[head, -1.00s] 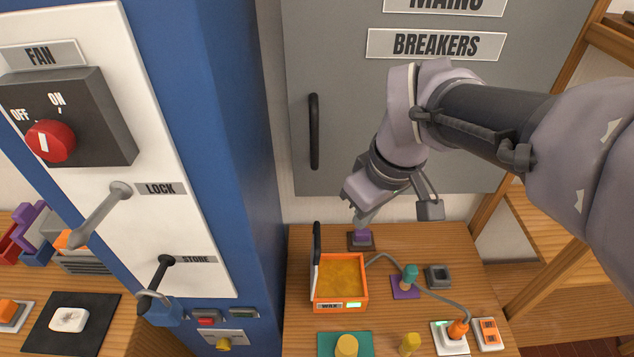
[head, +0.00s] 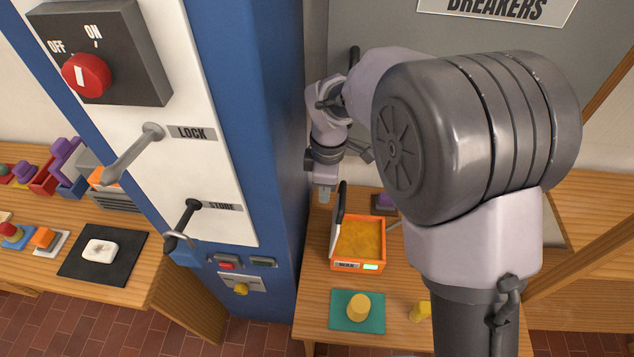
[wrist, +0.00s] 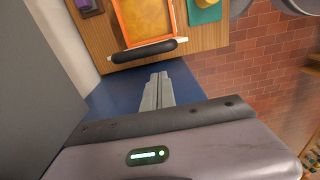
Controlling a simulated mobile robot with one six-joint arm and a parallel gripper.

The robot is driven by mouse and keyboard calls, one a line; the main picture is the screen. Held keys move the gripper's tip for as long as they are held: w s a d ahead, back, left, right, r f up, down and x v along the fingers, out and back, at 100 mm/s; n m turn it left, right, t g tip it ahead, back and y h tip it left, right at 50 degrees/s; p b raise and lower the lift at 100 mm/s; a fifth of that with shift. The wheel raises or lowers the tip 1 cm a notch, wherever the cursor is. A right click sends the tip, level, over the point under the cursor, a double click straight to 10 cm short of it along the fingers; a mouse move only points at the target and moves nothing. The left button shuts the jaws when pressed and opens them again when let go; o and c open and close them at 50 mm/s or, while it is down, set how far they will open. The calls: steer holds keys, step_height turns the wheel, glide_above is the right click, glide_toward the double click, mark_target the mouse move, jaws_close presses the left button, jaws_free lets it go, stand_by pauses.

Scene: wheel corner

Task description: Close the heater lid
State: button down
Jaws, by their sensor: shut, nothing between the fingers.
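The orange wax heater (head: 372,266) stands on the wooden table with amber wax inside. Its lid (head: 338,222) is open and upright along the heater's left edge, with a dark handle bar at its top. In the wrist view the heater (wrist: 122,22) is at the top, with the dark lid handle (wrist: 144,51) along its near edge. My gripper (head: 324,196) points down just left of the lid, on its outer side. In the wrist view my gripper (wrist: 157,78) is shut and empty, and its tips appear apart from the handle.
The blue cabinet (head: 272,130) stands close to the left of my gripper. A teal mat (head: 345,322) with a yellow cylinder (head: 358,307) lies in front of the heater. A purple item (head: 382,203) is behind it. My arm hides the table's right part.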

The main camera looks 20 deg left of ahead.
steer(key=shift+w+d+f, duration=0.1)
steer(key=shift+d, duration=0.4)
steer(key=shift+w+d+f, duration=0.1)
steer(key=shift+d, duration=0.4)
steer(key=shift+d, duration=0.15)
